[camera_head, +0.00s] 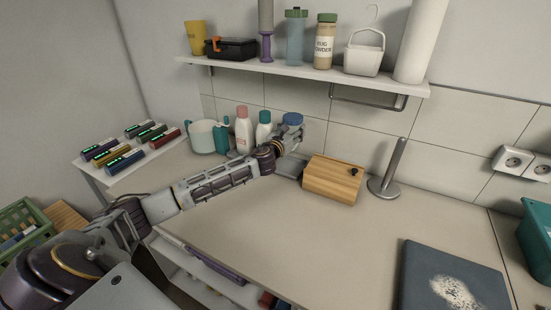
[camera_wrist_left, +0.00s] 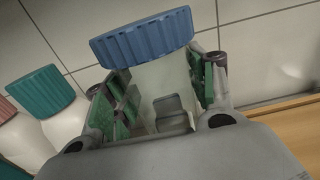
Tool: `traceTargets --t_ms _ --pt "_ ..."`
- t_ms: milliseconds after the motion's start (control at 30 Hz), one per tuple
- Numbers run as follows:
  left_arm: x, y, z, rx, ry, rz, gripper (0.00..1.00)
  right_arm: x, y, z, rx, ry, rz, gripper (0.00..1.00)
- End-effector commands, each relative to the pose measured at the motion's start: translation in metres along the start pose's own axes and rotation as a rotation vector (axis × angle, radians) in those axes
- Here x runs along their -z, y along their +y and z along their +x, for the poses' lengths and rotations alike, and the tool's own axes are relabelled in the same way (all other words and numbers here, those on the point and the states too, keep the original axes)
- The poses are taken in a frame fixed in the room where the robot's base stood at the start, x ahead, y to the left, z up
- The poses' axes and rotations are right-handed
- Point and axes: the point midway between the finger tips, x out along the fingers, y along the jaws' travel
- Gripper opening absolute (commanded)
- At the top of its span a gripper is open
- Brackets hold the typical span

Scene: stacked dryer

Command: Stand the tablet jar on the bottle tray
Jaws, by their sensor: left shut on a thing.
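The tablet jar is a pale, see-through jar with a ribbed blue lid (camera_head: 292,118). It also shows in the left wrist view (camera_wrist_left: 150,40), between the green-padded fingers. My left gripper (camera_head: 290,135) is shut on the jar's body below the lid. The jar looks roughly upright at the back of the counter, right of the bottles. A grey tray (camera_head: 291,166), seemingly the bottle tray, shows partly below the gripper; my gripper and arm hide the rest. I cannot tell whether the jar touches it. My right gripper is not in view.
A pink-capped bottle (camera_head: 243,132) and a teal-capped bottle (camera_head: 264,130) stand close left of the jar. A wooden box (camera_head: 333,180) and a metal stand (camera_head: 386,180) are to the right. A loaded shelf (camera_head: 300,72) hangs above. The counter's middle is clear.

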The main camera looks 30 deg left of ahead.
Motion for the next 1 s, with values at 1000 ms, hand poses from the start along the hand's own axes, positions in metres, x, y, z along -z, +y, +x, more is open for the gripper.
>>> traceTargets --t_ms 1000 --pt "0.066 0.000 0.000 0.000 0.000 0.000 0.09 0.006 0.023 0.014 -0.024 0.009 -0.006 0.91"
